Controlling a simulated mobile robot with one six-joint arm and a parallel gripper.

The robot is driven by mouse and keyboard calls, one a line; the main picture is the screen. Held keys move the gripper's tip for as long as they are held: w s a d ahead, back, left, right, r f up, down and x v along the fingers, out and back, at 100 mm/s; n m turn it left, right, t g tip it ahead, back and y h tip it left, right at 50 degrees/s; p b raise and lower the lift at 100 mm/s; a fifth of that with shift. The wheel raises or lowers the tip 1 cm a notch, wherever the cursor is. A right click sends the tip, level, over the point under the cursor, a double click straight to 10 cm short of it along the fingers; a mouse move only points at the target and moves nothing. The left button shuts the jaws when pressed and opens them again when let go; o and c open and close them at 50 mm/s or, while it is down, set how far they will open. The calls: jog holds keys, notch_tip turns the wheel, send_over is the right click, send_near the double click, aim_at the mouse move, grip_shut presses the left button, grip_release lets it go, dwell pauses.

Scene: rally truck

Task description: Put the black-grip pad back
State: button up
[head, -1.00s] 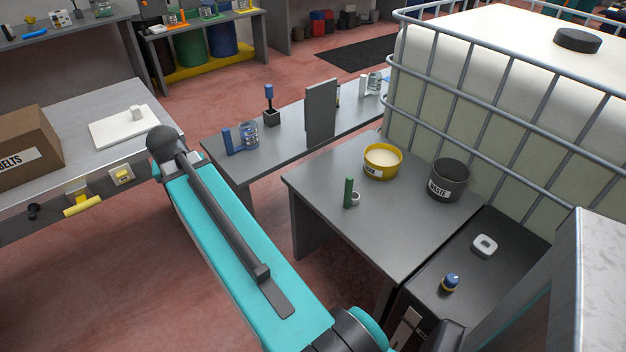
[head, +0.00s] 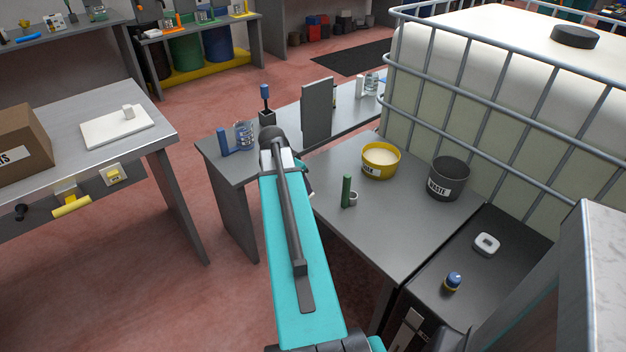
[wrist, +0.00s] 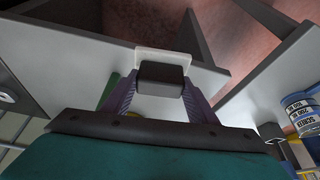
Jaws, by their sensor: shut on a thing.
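In the wrist view my gripper (wrist: 160,98) is shut on the black-grip pad (wrist: 148,56), a pale flat pad with a black block grip between purple fingers. The pad is held above a grey table (wrist: 60,45), with floor showing beyond it. In the head view my teal arm reaches forward over the gap between two grey tables. It hides the pad and most of my gripper; only a small purple-dark part (head: 308,181) shows at its right side.
A green cylinder (head: 346,190), a yellow tub (head: 380,172) and a dark WASTE tub (head: 448,190) stand on the right table. A white board (head: 95,133) with a light block lies on the left table. A dark upright panel (head: 316,108) stands behind. A caged tank rises at right.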

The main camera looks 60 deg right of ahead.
jog(key=shift+m+g, duration=0.3)
jog(key=shift+m, duration=0.6)
jog(key=s+d, duration=0.1)
jog(key=s+d+f, duration=0.1)
jog(key=s+d, duration=0.1)
jog(key=s, duration=0.1)
jog(key=shift+f, duration=0.4)
jog(key=shift+d, duration=0.1)
jog(key=shift+w+d+f+p, duration=0.2)
jog(key=shift+w+d+p, duration=0.1)
jog(key=shift+w+d, duration=1.4)
jog(key=shift+w+d+f+p, duration=0.3)
jog(key=shift+w+d, duration=0.75)
jog(key=shift+d, duration=1.1)
jog(key=shift+w+d+f+p, duration=0.15)
jog(key=shift+w+d+p, duration=0.2)
jog(key=shift+w+d, duration=1.35)
jog(key=shift+s+d, duration=0.3)
jog(key=shift+w+d, duration=0.5)
jog(key=shift+d, duration=0.2)
jog(key=shift+f+p, duration=0.55)
jog(key=shift+f, duration=1.1)
jog(key=shift+f, duration=0.3)
